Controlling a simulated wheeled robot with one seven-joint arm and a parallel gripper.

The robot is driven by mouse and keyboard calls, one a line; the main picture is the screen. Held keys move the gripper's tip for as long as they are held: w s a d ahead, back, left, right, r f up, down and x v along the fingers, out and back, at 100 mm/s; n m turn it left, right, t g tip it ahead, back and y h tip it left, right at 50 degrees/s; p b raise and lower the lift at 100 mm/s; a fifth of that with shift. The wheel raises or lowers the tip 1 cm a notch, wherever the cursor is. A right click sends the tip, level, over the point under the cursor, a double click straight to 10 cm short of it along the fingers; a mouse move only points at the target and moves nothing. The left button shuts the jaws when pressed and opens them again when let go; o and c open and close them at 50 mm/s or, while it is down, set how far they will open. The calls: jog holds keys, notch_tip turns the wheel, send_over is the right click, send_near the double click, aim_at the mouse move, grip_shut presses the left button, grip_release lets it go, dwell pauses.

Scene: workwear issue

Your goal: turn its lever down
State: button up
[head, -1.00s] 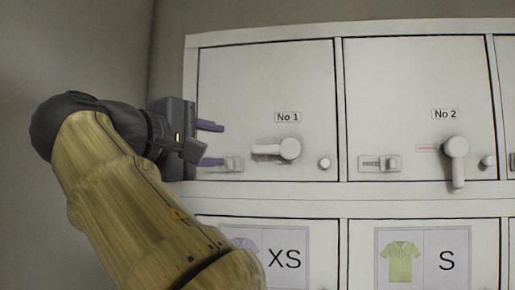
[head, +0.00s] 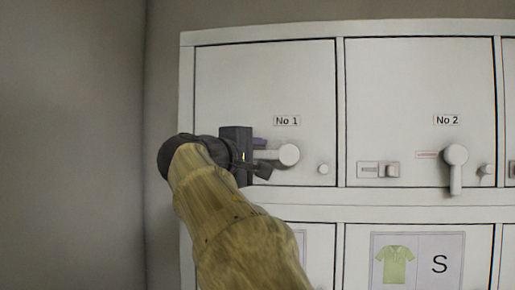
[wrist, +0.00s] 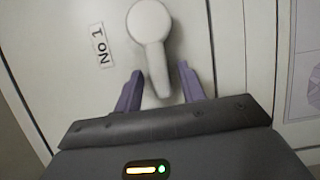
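The No 1 locker door (head: 240,85) is shut, and its white lever (head: 289,154) points left, about level, from a round hub. In the wrist view the lever (wrist: 150,35) runs down from its hub between the two purple fingers of my gripper (wrist: 160,88). The fingers stand apart on either side of the lever arm, with a gap visible at each side. In the head view my gripper (head: 262,156) is at the left end of the lever and hides its tip.
A round knob (head: 323,169) sits right of the lever. The No 2 door (head: 420,80) has a lever (head: 456,170) pointing down and a small latch (head: 378,169). A shirt sign marked S (head: 418,260) is below. A grey wall (head: 75,140) stands at the left.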

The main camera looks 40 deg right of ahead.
jog(key=shift+c, duration=0.2)
grip_shut()
